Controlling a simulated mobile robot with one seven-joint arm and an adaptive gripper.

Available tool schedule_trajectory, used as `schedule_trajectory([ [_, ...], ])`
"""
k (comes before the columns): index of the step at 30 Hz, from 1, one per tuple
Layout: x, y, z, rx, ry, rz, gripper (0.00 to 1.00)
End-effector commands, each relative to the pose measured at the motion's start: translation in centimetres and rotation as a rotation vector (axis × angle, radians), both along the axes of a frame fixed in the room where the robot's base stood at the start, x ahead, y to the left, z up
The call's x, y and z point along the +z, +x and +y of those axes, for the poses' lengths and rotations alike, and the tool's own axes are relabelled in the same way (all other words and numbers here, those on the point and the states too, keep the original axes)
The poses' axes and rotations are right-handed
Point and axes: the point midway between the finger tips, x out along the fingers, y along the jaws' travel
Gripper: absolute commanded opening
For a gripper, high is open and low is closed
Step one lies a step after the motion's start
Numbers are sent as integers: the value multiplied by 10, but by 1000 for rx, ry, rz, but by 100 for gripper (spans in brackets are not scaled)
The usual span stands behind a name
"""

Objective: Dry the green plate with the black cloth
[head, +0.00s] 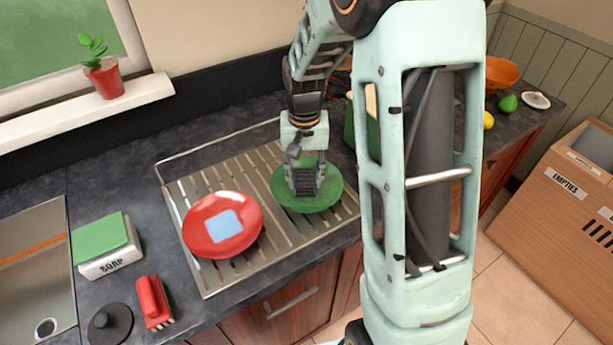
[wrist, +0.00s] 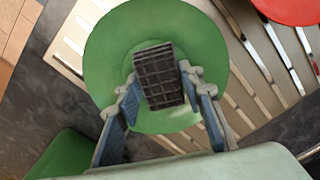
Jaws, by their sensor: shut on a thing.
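The green plate (head: 330,196) lies on the right part of the metal drainer. The black cloth (head: 304,183), dark with a grid pattern, is held in my gripper (head: 305,182) over the plate. In the wrist view the cloth (wrist: 160,75) sits between the two fingers of my gripper (wrist: 162,85), against the middle of the green plate (wrist: 108,45). My gripper is shut on it and points down. The cloth appears to touch the plate, though its underside is hidden. A small pale shiny patch shows on the plate near the cloth's lower right in the wrist view.
A red plate (head: 195,232) with a light blue cloth (head: 224,226) lies left of the green plate on the drainer (head: 205,283). A soap holder (head: 110,263) with a green sponge, a red brush (head: 152,300) and a sink (head: 35,260) are further left. A green box (head: 350,124) stands behind my arm.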

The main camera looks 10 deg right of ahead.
Motion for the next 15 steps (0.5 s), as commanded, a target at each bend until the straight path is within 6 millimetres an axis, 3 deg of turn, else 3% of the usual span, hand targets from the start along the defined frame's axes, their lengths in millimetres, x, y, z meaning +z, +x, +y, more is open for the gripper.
schedule_trajectory([
  [8,-2,-3,-13,-2,0,0,16],
  [15,-1,-2,-9,1,0,1,16],
])
